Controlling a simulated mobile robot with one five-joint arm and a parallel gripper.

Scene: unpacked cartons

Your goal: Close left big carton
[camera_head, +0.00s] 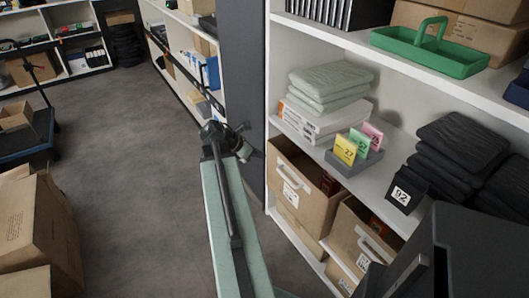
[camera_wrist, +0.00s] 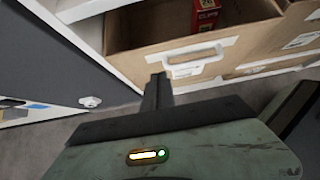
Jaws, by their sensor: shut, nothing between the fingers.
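The left big carton (camera_head: 288,183) is a brown drawer-like box in the lower bay of the white shelf, with a pale handle frame on its front. Its open top shows a dark inside. In the wrist view its front (camera_wrist: 135,68) and handle slot fill the upper middle, and a red box (camera_wrist: 206,14) marked "CLIPS" lies inside. My gripper (camera_head: 243,147) is to the left of the carton, by the dark shelf post. In the wrist view its fingers (camera_wrist: 157,90) are together and empty, their tips just below the carton's handle; I cannot tell whether they touch it.
Another open carton (camera_head: 358,242) stands right of the left one. Above are a grey tray with number cards (camera_head: 354,162), folded green cloths (camera_head: 328,82) and dark cloths (camera_head: 458,150). The dark post (camera_head: 246,60) stands close to my gripper.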

